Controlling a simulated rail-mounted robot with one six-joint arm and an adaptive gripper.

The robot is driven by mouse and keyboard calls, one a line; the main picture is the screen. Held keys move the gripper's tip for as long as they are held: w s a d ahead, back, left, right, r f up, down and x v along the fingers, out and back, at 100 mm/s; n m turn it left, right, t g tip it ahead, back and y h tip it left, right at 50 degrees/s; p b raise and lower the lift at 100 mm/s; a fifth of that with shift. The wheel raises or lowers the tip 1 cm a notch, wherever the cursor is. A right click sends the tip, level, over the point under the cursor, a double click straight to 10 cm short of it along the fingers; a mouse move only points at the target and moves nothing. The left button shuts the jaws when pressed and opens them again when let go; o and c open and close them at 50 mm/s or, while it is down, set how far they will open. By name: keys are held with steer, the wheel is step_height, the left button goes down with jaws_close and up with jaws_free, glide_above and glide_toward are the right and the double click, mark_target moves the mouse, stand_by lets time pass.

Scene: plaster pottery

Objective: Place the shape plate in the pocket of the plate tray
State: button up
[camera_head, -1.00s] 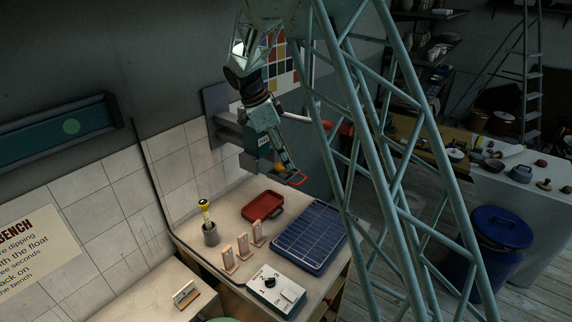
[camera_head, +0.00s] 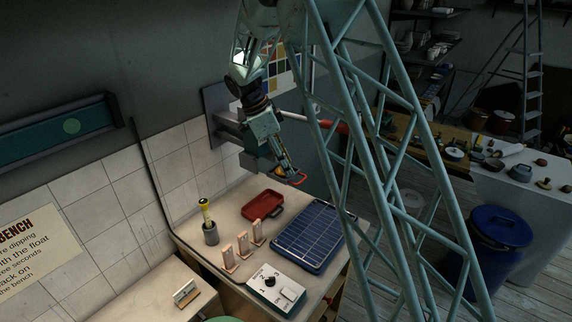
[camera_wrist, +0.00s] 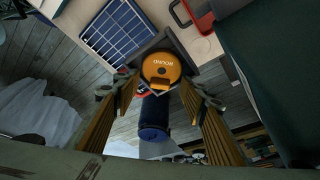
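My gripper (camera_wrist: 160,82) hangs in the air above the far end of the bench. Its fingers close from both sides on the shape plate (camera_wrist: 161,66), which has an orange round part lettered ROUND over a dark, square-cornered edge. In the head view a small red-rimmed piece (camera_head: 299,178) shows at the gripper's tip, clear of the bench. A shallow red tray (camera_head: 262,205) lies on the bench below, and part of it shows at the top of the wrist view (camera_wrist: 203,20). I cannot make out a shaped pocket or tell which object is the plate tray.
A blue gridded rack (camera_head: 315,236) lies right of the red tray. Several upright wooden pieces (camera_head: 243,245), a grey pot with a yellow-handled tool (camera_head: 210,233) and a white switch box (camera_head: 276,289) stand nearer. A blue bin (camera_head: 498,250) is on the floor at right.

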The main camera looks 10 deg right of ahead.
steer(key=shift+r, duration=0.2)
steer(key=v, duration=1.1)
steer(key=shift+a+r+b, duration=0.15)
steer(key=shift+r+b, duration=0.15)
steer(key=shift+r, duration=0.1)
stand_by(0.6)
